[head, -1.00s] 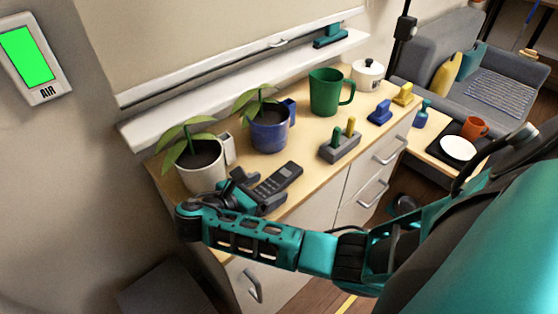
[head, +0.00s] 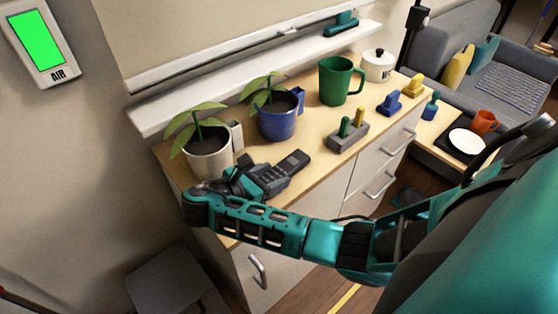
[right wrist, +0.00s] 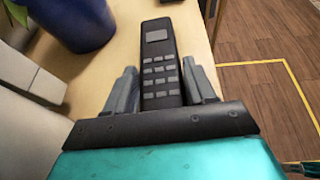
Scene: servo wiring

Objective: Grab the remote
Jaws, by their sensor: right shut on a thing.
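The remote (head: 291,163) is dark, with a small screen and rows of grey keys. It is at the front left of the wooden counter. My right gripper (head: 268,177) is shut on the remote. In the right wrist view the remote (right wrist: 160,55) stands out between the two fingers of the gripper (right wrist: 162,90), one on each side, with its screen end pointing away. Its near end is hidden by the gripper body. I cannot tell whether it touches the counter. My left gripper is not in view.
A white pot with a plant (head: 207,155) stands close left of the gripper, and a blue pot (head: 278,122) behind it. A grey holder with pegs (head: 347,137) and a green mug (head: 338,82) stand to the right. The counter's front edge is near.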

